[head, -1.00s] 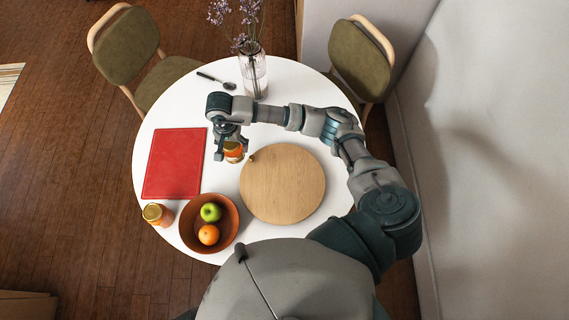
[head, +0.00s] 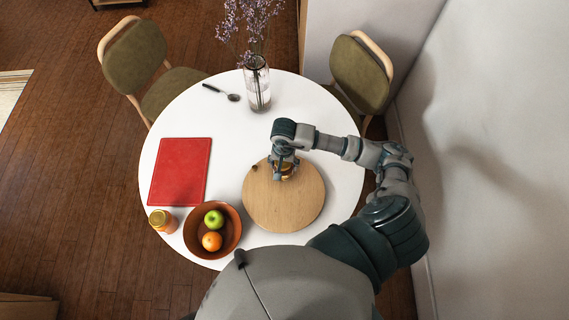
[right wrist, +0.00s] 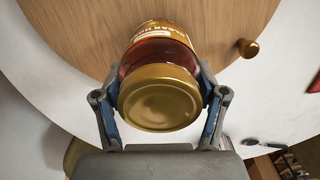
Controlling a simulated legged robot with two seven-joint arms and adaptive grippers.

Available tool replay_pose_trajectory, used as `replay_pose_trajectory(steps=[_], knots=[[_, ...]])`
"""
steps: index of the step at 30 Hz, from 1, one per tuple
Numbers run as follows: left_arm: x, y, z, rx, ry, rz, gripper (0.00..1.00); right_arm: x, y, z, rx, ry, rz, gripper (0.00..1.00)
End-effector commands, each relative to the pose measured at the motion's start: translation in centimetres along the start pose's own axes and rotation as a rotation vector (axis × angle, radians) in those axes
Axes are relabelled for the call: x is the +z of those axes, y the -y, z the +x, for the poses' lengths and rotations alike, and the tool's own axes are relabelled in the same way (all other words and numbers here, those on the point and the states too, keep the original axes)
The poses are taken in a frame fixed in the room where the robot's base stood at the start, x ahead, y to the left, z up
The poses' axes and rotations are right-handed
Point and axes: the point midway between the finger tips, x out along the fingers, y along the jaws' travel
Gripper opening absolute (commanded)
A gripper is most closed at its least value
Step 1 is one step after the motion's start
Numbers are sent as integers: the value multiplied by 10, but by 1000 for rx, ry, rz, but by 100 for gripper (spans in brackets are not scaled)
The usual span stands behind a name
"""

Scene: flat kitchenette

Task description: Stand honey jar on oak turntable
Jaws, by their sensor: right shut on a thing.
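The honey jar (head: 289,170) has a gold lid and dark amber contents; in the right wrist view its gold lid (right wrist: 160,100) faces the camera and its label is partly visible. My right gripper (head: 284,172) is shut on the jar, with one finger on each side in the right wrist view (right wrist: 160,78). The jar is over the far half of the round oak turntable (head: 285,212), which also fills the top of the right wrist view (right wrist: 65,25). I cannot tell whether its base touches the wood. My left gripper is not in view.
A small knob (head: 254,168) stands at the turntable's left edge. Another gold-lidded jar (head: 162,222), a brown bowl (head: 232,240) with an apple and an orange, and a red board (head: 180,172) are to the left. A flower vase (head: 257,88) and spoon (head: 222,92) are at the back.

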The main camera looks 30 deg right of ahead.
Motion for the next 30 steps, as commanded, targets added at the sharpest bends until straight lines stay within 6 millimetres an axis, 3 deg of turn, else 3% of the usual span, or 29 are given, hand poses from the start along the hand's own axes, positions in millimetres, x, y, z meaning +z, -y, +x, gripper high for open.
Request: replay_pose_trajectory(steps=[3, 13, 14, 16, 30], knots=[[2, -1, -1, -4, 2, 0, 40, -1, -1, 10, -3, 1, 0, 10], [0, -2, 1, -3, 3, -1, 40, -4, -3, 12, -5, 1, 0, 10], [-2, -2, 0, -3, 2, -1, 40, -3, -3, 12, -3, 2, 0, 79], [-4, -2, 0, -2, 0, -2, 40, -3, -3, 12, -3, 2, 0, 96], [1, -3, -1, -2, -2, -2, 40, -3, -1, 2, -5, -2, -1, 97]])
